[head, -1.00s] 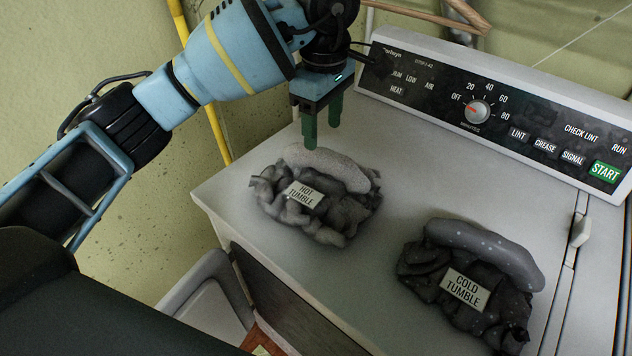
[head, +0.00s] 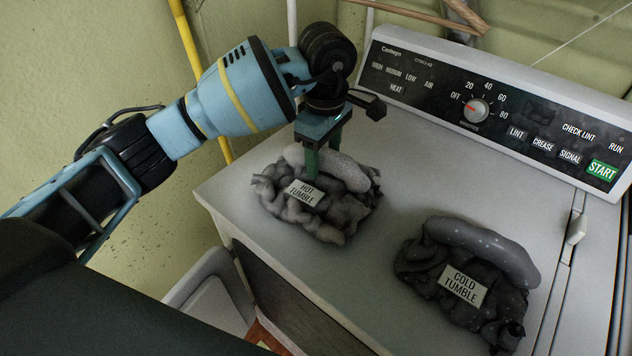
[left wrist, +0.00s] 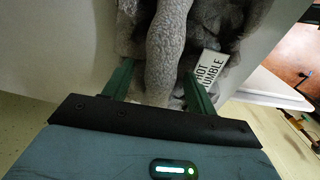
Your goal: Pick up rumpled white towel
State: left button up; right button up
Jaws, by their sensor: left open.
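A rumpled grey towel (head: 318,200) with a "HOT TUMBLE" tag lies on top of the dryer, with a lighter roll along its back. A darker rumpled towel (head: 468,275) with a "COLD TUMBLE" tag lies to its right. Neither looks clean white. My left gripper (head: 324,162) is at the back of the hot-tumble towel, pointing down with its green fingers spread. In the left wrist view, the fingers of my left gripper (left wrist: 158,88) stand on either side of the towel's roll (left wrist: 165,50). Whether the fingertips touch the cloth is unclear. My right gripper is not in view.
The dryer top (head: 400,170) is clear between and around the towels. The control panel (head: 490,110) rises at its back. A yellow pipe (head: 200,75) runs along the wall at left. A grey chair-like object (head: 208,295) stands by the dryer's left side.

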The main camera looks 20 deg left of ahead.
pick_arm(q)
jog(key=shift+f, duration=0.2)
dwell(0.3)
jog(key=shift+c, duration=0.3)
grip_shut()
